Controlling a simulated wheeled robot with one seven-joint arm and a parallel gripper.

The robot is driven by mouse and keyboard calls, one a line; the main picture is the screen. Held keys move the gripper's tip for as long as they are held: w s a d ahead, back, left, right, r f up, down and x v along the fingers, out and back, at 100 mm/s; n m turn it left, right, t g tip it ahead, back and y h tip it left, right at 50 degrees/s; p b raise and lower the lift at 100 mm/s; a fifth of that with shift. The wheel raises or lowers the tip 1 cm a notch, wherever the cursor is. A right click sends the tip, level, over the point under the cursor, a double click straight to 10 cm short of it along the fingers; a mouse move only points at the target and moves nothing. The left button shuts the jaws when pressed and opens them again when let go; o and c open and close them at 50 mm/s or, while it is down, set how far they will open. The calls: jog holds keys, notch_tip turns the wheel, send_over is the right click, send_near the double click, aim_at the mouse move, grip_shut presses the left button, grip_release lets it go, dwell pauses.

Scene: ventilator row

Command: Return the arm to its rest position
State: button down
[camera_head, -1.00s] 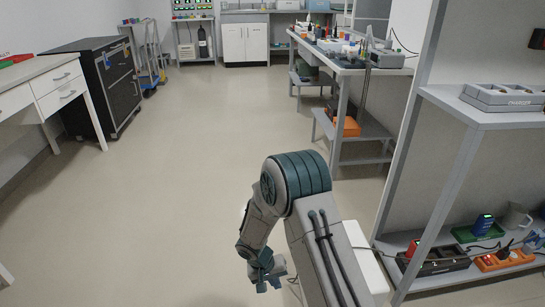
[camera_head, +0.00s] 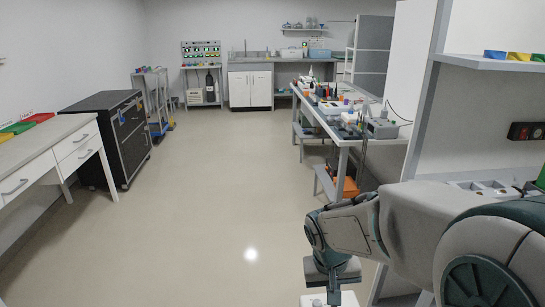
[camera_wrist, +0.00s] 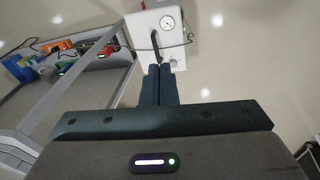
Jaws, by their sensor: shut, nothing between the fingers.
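My arm reaches in from the right edge of the head view, bent, with its wrist hanging down near the bottom. My gripper (camera_head: 333,293) points downward there, low in the picture, and its fingertips are hard to make out. In the wrist view my gripper (camera_wrist: 159,70) has its two dark fingers together with nothing between them. Beyond the fingertips is a white box (camera_wrist: 148,27) with a round gauge and a dark cable or handle. Whether the fingers touch it I cannot tell.
A shelf unit (camera_head: 425,95) stands close at the right, beside my arm. A cluttered workbench (camera_head: 343,131) is beyond it. A white desk (camera_head: 77,131) and a black cabinet (camera_head: 104,140) line the left. The floor (camera_head: 215,205) in the middle is clear.

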jog(key=s+d+r+y+p, duration=0.1)
jog(key=s+r+p, duration=0.4)
jog(key=r, duration=0.4)
jog(key=s+r+t+y+p, duration=0.1)
jog(key=s+r+p, duration=0.4)
jog(key=r, duration=0.4)
jog(key=shift+s+d, duration=0.35)
